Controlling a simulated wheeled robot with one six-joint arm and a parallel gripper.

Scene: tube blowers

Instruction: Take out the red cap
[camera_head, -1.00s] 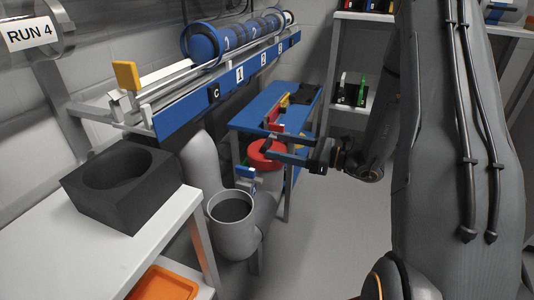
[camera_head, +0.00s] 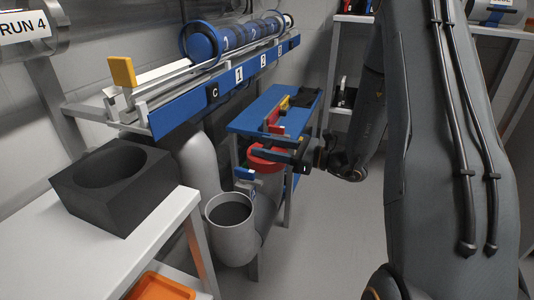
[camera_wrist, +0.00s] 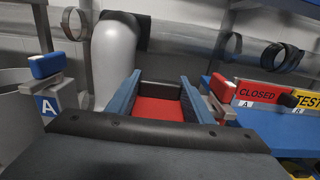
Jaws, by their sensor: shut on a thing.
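The red cap (camera_head: 264,163) is a round red piece beside the blue bench in the head view. My gripper (camera_head: 268,152) reaches it from the right, its two blue-grey fingers on either side. In the wrist view, red surface (camera_wrist: 158,109) fills the space between the fingers of my gripper (camera_wrist: 160,92), which are shut on it. Its lower part is hidden behind the gripper body in that view. Whether the cap is clear of its seat cannot be told.
A blue bench (camera_head: 252,118) stands just behind the gripper. A grey open pipe (camera_head: 231,225) is to the lower left. Floor at the right is clear.

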